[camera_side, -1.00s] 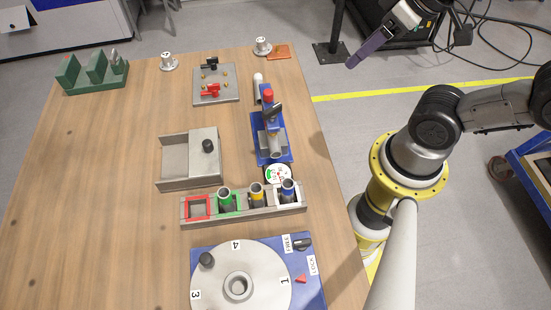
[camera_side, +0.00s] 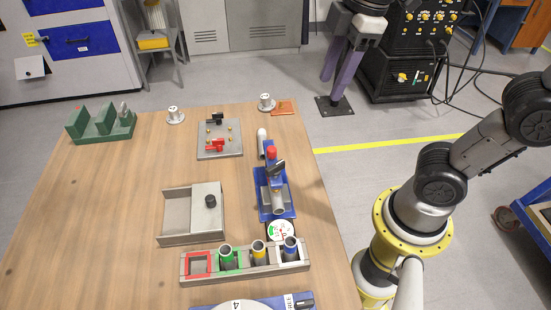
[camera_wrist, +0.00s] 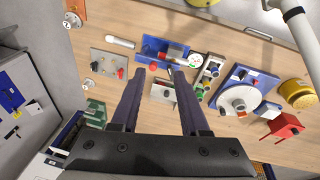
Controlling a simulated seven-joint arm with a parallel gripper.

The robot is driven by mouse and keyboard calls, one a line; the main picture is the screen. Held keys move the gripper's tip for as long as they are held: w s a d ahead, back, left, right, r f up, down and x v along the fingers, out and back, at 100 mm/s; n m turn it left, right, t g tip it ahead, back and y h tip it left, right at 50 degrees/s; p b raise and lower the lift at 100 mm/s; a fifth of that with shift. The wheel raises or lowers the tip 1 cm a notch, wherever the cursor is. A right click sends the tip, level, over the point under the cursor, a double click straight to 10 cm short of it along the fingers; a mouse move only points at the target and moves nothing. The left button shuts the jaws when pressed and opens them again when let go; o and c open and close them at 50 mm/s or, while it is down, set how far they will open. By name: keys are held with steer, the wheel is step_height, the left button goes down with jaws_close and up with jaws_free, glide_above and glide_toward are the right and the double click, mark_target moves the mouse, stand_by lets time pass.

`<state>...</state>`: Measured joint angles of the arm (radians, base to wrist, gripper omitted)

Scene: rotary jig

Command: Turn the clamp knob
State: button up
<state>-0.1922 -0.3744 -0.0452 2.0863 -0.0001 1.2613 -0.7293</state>
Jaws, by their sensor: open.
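The rotary jig is cut off at the bottom of the side view; part of its blue base (camera_side: 265,302) and pale numbered disc (camera_side: 232,306) show. A black knob (camera_side: 304,304) on the base, beside a FREE label, appears to be the clamp knob. The wrist view shows the jig's disc (camera_wrist: 238,100) on the right; the knob is too small there to make out surely. My gripper (camera_side: 334,94) hangs beyond the table's far edge in the side view, far from the jig. Its two purple fingers are apart and empty in the wrist view (camera_wrist: 158,74).
A rack (camera_side: 245,263) with colored tubes stands beyond the jig. A grey box (camera_side: 178,215), a blue fixture (camera_side: 273,200), a plate with red and black handles (camera_side: 220,140) and a green block (camera_side: 100,125) stand farther back. The table's left part is bare.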

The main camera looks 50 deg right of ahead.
steer(key=w+a+n+g, duration=0.1)
steer(key=w+a+n, duration=0.2)
steer(key=w+a, duration=0.15)
steer(key=n+g, duration=0.1)
glide_toward(275, 165)
step_height(275, 165, down, 9)
steer(key=shift+w+a+r, duration=0.1)
steer(key=shift+w+r, duration=0.05)
steer(key=shift+r, duration=0.05)
jaws_close()
stand_by(0.3)
